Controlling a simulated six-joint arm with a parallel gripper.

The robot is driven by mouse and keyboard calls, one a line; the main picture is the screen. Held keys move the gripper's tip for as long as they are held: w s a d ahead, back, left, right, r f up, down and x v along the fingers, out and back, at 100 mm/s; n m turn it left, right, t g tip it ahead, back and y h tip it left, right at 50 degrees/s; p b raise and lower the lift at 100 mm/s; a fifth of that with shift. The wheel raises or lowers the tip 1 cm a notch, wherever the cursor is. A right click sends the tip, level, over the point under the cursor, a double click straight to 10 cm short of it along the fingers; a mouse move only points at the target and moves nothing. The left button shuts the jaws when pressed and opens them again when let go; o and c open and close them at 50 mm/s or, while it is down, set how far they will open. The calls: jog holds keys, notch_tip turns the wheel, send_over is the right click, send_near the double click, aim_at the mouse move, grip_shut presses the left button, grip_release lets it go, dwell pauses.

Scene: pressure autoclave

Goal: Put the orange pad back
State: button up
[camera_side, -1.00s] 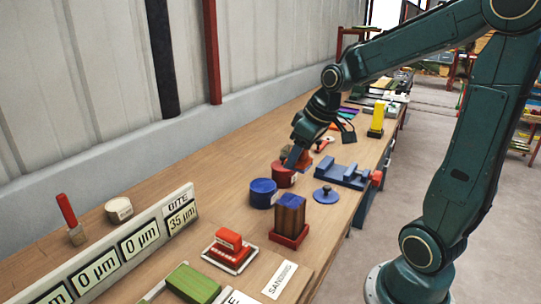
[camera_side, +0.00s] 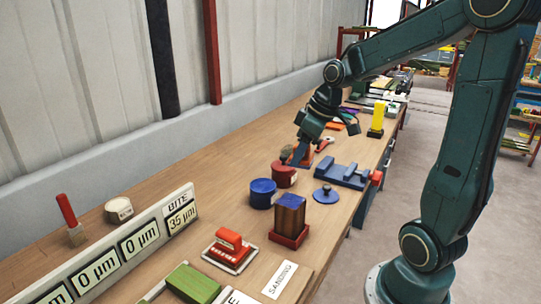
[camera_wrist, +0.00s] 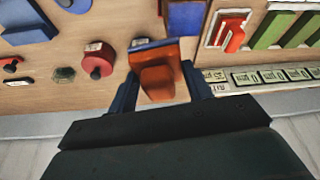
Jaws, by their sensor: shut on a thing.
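My gripper (camera_wrist: 160,85) is shut on the orange pad (camera_wrist: 158,78), with one finger on each side of it. In the wrist view the pad has an orange block-shaped grip and a blue-grey edge at its far end. In the side view my gripper (camera_side: 300,158) is above the bench behind the red pot, and part of the orange pad (camera_side: 306,158) shows beside it. I cannot tell how far the pad is above the bench. A red pad on a white tray (camera_side: 247,262) sits at the front, with a green pad (camera_side: 192,283) nearer the camera.
A red pot (camera_side: 284,179), a blue pot (camera_side: 262,196), and a wooden block (camera_side: 290,218) in a red holder stand near my gripper. A blue vise (camera_side: 343,177) and blue lid (camera_side: 326,195) lie to the right. A gauge panel (camera_side: 120,245) runs along the left front.

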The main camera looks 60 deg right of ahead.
jog(key=s+d+n+y, duration=0.2)
jog(key=d+n, duration=0.5)
jog(key=shift+r+g, duration=0.15)
jog(key=shift+g, duration=0.25)
jog(key=shift+s, duration=0.1)
notch_tip(320, 180, down, 16)
jog(key=shift+f, duration=0.15)
jog(key=shift+f, duration=1.9)
jog(key=shift+a+f, duration=0.1)
jog(key=o, duration=0.9)
jog(key=shift+o, duration=0.2)
